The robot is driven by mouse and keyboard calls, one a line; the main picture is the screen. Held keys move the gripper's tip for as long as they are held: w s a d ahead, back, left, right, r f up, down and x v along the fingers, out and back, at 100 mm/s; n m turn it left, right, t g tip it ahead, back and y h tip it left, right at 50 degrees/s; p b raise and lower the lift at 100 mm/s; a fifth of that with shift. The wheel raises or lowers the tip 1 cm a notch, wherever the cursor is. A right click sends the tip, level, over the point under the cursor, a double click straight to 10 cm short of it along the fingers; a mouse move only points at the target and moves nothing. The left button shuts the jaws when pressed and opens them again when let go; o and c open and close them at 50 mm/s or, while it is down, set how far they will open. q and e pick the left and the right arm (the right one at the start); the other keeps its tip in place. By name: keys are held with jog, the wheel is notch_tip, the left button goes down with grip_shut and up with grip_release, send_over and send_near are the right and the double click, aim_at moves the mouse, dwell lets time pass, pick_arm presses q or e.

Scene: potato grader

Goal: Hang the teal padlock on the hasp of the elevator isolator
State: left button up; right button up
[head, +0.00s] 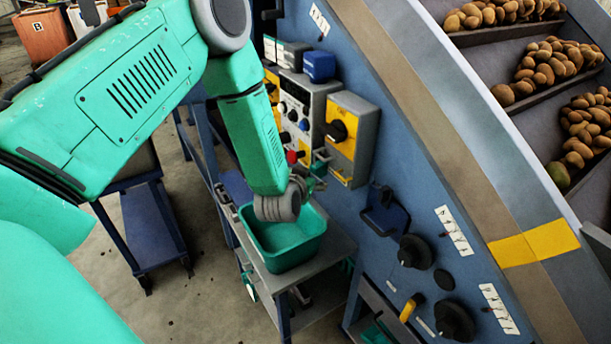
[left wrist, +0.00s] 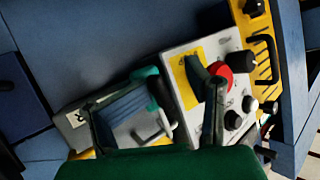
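The elevator isolator appears to be the grey box with a yellow face and black rotary knob (head: 342,131) on the blue machine side. My left gripper (head: 317,172) is at its lower left corner, partly behind my wrist. A small teal piece (head: 321,157) shows beside the fingers, and a teal patch (left wrist: 149,72) shows by the left finger in the left wrist view. I cannot tell whether this is the padlock or whether the fingers hold it. The hasp is not clear; small metal loops (left wrist: 152,133) show near the fingers. My right gripper is out of view.
A grey control box (head: 300,110) with knobs and a red button adjoins the isolator on the left. A teal bin (head: 285,262) stands on a trolley below my wrist. A blue bracket (head: 386,212) and black knobs (head: 414,251) project from the machine at right.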

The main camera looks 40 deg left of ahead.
pick_arm(q)
jog(key=w+d+v, duration=0.1)
jog(key=d+v, duration=0.1)
jog(key=v, duration=1.1)
jog(key=s+d+f+m+g+h+b, duration=0.1)
jog(key=s+d+f+g+h, duration=0.1)
jog(key=s+f, duration=0.35)
jog(key=s+d+f+g+h+b, duration=0.1)
jog(key=s+f+g, duration=0.25)
jog(key=f, duration=0.35)
jog(key=s+d+f+g, duration=0.1)
jog(key=s+f+g, duration=0.2)
jog(key=s, duration=0.6)
jog(key=s+d+f+m+g+h+b, duration=0.1)
jog(key=s+f+g, duration=0.2)
jog(key=s+f, duration=0.3)
jog(key=shift+s+g, duration=0.35)
jog(key=shift+s, duration=1.05)
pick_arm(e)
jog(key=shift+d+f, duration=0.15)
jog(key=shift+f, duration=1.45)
